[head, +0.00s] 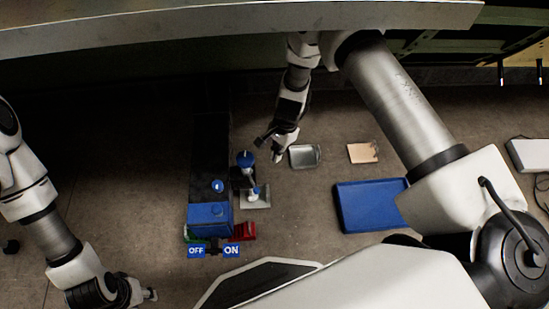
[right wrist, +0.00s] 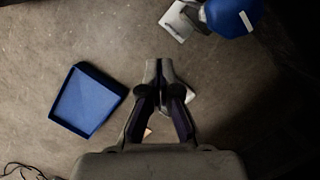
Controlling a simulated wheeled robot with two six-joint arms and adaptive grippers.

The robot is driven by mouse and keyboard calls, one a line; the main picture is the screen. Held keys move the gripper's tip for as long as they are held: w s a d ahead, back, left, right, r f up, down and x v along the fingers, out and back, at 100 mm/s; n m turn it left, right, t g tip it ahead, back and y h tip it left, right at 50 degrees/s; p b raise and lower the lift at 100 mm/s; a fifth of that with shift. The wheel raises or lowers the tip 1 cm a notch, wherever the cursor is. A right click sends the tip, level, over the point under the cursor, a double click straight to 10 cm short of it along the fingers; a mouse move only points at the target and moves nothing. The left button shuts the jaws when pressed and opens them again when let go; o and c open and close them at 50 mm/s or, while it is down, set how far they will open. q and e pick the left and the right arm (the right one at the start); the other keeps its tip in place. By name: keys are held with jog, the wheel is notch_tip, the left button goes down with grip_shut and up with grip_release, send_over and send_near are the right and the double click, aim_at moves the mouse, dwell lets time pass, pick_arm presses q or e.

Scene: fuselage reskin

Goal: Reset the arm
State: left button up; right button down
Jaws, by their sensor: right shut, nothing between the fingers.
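My right arm comes in from the right of the head view and reaches down past the middle. Its gripper (head: 276,150) is above the floor, left of a small grey tray. In the right wrist view the right gripper (right wrist: 160,68) has its fingers together and is empty. My left gripper (head: 148,295) is at the lower left in the head view, apart from any object. Its fingers are too small to tell whether they are open.
A blue device (head: 210,214) stands by OFF and ON labels (head: 213,251), with red and green bins partly hidden. A grey tray (head: 305,156), beige sheet (head: 362,152) and blue tray (head: 368,207) lie to the right. A metal panel (head: 230,27) spans the top.

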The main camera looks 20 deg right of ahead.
jog(key=shift+f, duration=0.1)
dwell(0.4)
jog(key=s+d+n+h, duration=0.1)
jog(key=s+n, duration=0.5)
jog(key=s, duration=0.6)
jog(key=s+d+r+n+t+h, duration=0.1)
jog(key=s+d+n, duration=0.2)
jog(key=s, duration=1)
jog(key=n, duration=0.3)
jog(key=shift+d+r+n, duration=0.15)
jog(key=shift+d+n, duration=0.1)
jog(key=shift+n, duration=0.15)
